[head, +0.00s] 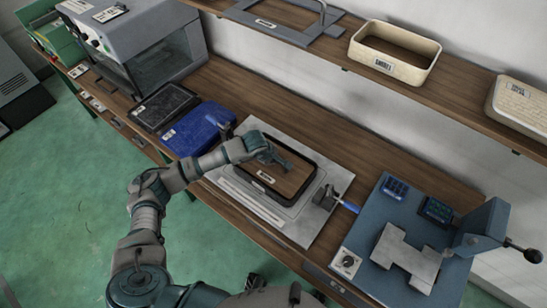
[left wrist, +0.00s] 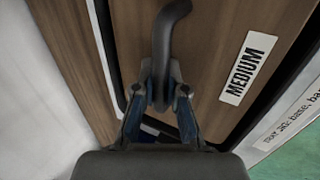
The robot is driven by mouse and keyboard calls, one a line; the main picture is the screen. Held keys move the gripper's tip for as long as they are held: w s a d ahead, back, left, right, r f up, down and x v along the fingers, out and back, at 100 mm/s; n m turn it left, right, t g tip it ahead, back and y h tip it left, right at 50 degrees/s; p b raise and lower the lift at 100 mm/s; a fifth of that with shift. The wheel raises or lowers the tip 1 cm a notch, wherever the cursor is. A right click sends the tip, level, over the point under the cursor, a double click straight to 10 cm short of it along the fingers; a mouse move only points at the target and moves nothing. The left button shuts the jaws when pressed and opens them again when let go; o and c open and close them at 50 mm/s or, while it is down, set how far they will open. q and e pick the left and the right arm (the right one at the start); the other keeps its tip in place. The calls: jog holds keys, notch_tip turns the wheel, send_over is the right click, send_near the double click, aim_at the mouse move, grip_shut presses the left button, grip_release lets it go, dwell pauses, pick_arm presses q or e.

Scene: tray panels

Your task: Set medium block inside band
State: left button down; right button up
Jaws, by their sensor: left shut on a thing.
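The medium block (head: 290,178) is a brown wooden panel with a white label reading MEDIUM and a dark curved handle. It fills much of the left wrist view (left wrist: 215,35). My left gripper (head: 268,155) is shut on the handle, above the block's face; its fingers also show in the left wrist view (left wrist: 160,98). A black band (head: 312,187) edges the block over the pale base plate (head: 232,187). I cannot tell whether the block is fully seated or slightly raised. My right gripper is not in view.
Clamps with blue grips stand at two corners of the base plate, one at the right (head: 326,197). A blue tray (head: 200,127) lies to the left. A blue-grey press (head: 420,235) stands at the right.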

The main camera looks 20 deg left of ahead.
pick_arm(q)
jog(key=shift+r, duration=0.1)
jog(key=c, duration=1.2)
grip_release()
jog(key=shift+o, duration=0.2)
jog(key=shift+s, duration=0.1)
jog(key=v, duration=1.1)
jog(key=shift+r, duration=0.35)
